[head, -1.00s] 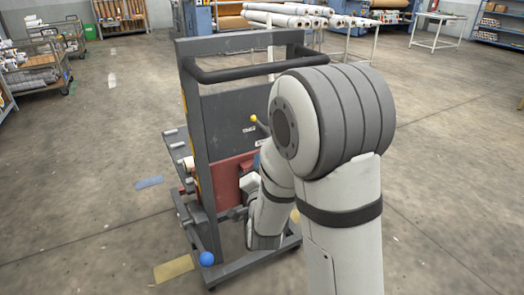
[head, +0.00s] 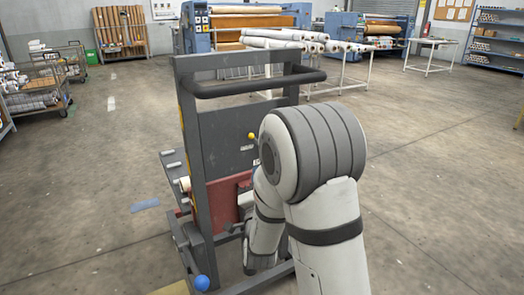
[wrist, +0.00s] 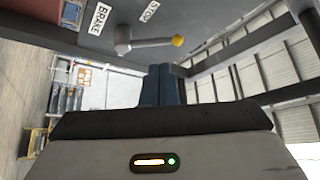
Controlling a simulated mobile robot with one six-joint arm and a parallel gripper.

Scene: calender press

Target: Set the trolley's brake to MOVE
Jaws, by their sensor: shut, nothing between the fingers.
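The trolley (head: 222,120) is a dark grey upright frame with a black push handle (head: 262,82). Its brake lever shows in the wrist view as a grey arm (wrist: 145,43) running from a round pivot to a yellow knob (wrist: 178,41). The knob also shows in the head view (head: 251,135). A BRAKE label (wrist: 99,18) is near the pivot, and a STOP label (wrist: 149,11) is beside the lever. No MOVE label is readable. My gripper (wrist: 161,68) is shut and empty, its dark blue fingertips close to the lever; contact cannot be told. The head view hides the fingertips.
A red box (head: 222,205) sits low on the trolley, and a blue ball (head: 202,283) is at its lower corner. A table with white rolls (head: 290,45) and blue machines (head: 220,25) stand behind. A wire cart (head: 35,90) is at left. Floor on the right is clear.

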